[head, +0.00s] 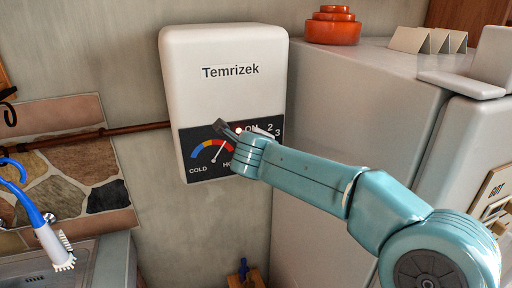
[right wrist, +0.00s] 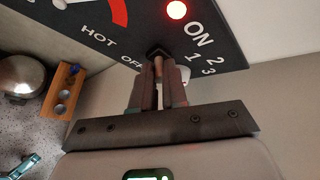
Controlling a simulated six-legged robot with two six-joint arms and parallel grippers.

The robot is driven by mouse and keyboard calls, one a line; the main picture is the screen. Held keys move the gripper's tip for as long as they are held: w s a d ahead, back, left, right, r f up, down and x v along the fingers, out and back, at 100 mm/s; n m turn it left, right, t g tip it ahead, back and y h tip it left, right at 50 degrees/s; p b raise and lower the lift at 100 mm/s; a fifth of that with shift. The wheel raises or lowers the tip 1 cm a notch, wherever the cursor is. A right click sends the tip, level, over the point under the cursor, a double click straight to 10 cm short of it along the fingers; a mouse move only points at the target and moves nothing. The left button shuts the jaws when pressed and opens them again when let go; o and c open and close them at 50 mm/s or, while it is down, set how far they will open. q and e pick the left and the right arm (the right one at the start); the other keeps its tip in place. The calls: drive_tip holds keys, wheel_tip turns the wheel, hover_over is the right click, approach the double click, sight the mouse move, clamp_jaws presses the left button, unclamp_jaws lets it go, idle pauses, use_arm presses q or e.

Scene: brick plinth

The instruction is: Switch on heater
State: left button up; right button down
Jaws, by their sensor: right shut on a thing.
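The heater (head: 225,50) is a white wall box labelled "Temrizek". Its dark lower panel (head: 196,175) carries a COLD-to-HOT dial (head: 213,153) and ON, OFF and 1, 2, 3 marks. A red light (right wrist: 176,9) glows beside ON in the right wrist view; it also shows in the head view (head: 239,130). My right gripper (head: 224,128) is at the panel. In the right wrist view its fingers (right wrist: 158,64) are shut on a small switch knob (right wrist: 157,51) near the OFF mark. The knob is mostly hidden between the fingers. My left gripper is not in view.
A grey cabinet (head: 335,100) stands right of the heater, with an orange pot (head: 333,27) and folded cards (head: 428,40) on top. A copper pipe (head: 95,136) enters the heater from the left. A blue-handled brush (head: 50,238) is above the sink (head: 85,270) at lower left.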

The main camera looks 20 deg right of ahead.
drive_tip(key=shift+w+r+g, duration=0.2)
drive_tip(key=shift+r+g, duration=0.2)
drive_tip(key=shift+g, duration=0.6)
drive_tip(key=c, duration=1.1)
unclamp_jaws()
drive_tip(key=shift+c, duration=0.2)
drive_tip(key=b+v, duration=0.1)
drive_tip(key=v, duration=1.5)
drive_tip(key=shift+r, duration=0.3)
